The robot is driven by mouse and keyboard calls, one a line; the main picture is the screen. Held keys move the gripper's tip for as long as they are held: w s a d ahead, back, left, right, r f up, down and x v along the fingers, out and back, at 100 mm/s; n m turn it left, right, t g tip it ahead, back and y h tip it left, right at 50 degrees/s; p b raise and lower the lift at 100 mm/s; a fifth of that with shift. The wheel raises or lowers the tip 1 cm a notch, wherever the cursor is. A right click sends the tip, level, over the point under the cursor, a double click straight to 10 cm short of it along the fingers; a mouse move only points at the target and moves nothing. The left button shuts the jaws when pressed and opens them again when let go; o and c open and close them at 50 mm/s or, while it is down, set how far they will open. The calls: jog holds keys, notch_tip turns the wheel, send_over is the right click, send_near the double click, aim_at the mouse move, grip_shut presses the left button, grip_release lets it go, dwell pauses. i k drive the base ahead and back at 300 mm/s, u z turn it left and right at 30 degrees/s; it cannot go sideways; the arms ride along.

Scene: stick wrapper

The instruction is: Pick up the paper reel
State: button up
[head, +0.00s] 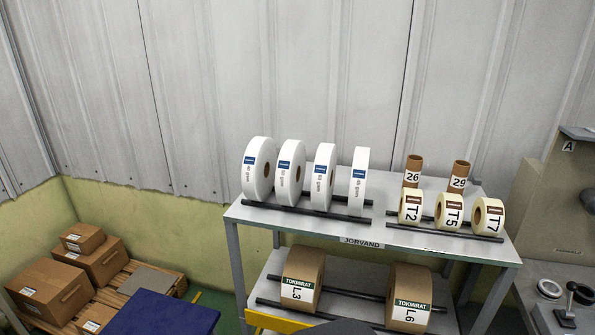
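Several white paper reels with blue labels stand upright in a row on dark rails on the left of the upper shelf: the leftmost (250,178), a second (284,185), a third (317,190) and the rightmost (357,192). Three smaller cream reels, T2 (413,213), T5 (454,215) and T7 (494,219), stand on rails to the right. Two wide brown reels, L3 (297,290) and L6 (410,310), sit on the lower shelf. The frame does not show which reel is meant. My gripper is not in view.
The grey two-level rack (362,241) stands against a corrugated wall. Brown cores 26 (412,165) and 29 (460,170) stand behind the cream reels. Cardboard boxes (52,293) lie on a pallet at left, behind a blue surface (165,312). A machine (560,215) stands at right.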

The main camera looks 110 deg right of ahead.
aim_at(290, 172)
jog(key=k, duration=0.9)
jog(key=z, duration=0.4)
